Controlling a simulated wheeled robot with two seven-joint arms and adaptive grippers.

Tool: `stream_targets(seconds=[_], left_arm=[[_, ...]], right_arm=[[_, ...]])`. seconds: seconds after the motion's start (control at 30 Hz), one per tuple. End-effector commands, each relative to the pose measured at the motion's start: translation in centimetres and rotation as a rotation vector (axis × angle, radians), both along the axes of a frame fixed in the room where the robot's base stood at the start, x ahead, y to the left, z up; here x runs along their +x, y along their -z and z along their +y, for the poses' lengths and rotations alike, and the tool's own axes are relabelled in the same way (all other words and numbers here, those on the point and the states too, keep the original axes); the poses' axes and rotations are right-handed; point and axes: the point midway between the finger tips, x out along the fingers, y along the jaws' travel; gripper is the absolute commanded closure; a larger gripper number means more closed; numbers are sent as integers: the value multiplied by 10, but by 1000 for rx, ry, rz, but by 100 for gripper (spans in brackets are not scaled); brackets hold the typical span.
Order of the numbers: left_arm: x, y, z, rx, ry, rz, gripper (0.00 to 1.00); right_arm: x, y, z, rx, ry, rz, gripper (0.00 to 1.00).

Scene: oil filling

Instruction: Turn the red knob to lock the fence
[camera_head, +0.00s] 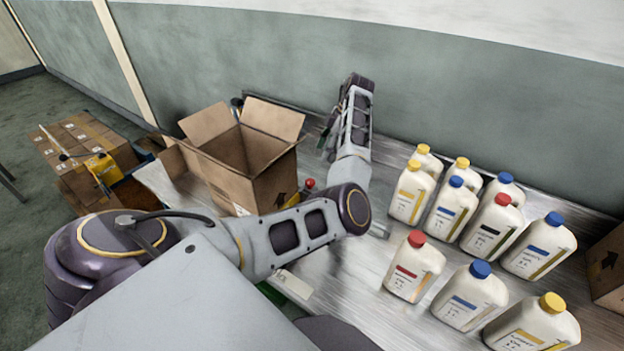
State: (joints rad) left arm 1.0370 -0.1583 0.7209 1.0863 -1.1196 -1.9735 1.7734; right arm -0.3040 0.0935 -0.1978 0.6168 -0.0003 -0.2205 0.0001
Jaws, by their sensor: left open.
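The red knob (309,183) shows as a small red ball just right of the open cardboard box, low on the metal table and partly hidden by my left arm. My left arm comes in from the left, bends at its elbow in front of the knob and reaches up to the back. My left gripper (327,132) is open, small and partly hidden by its own wrist, behind the knob and apart from it. I cannot make out the fence clearly. My right gripper is not in view.
The open cardboard box (240,155) stands on the metal table (345,290) at the left. Several white bottles (470,215) with coloured caps stand on the right. Another box (608,265) is at the right edge. Stacked cartons (85,150) are at the far left. A wall closes the back.

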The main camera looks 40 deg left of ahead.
Motion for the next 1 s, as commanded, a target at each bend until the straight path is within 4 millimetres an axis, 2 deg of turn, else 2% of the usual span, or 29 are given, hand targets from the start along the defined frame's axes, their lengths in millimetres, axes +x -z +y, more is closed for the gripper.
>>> stream_targets(seconds=[0.17, 0.43, 1.0], left_arm=[[-4, 11, 3, 0, 1, 2, 46], [-14, 41, 10, -1, 0, 2, 46], [-36, 108, 28, -1, 0, 2, 46]], right_arm=[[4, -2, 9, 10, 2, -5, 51], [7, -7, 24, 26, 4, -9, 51], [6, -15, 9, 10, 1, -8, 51]])
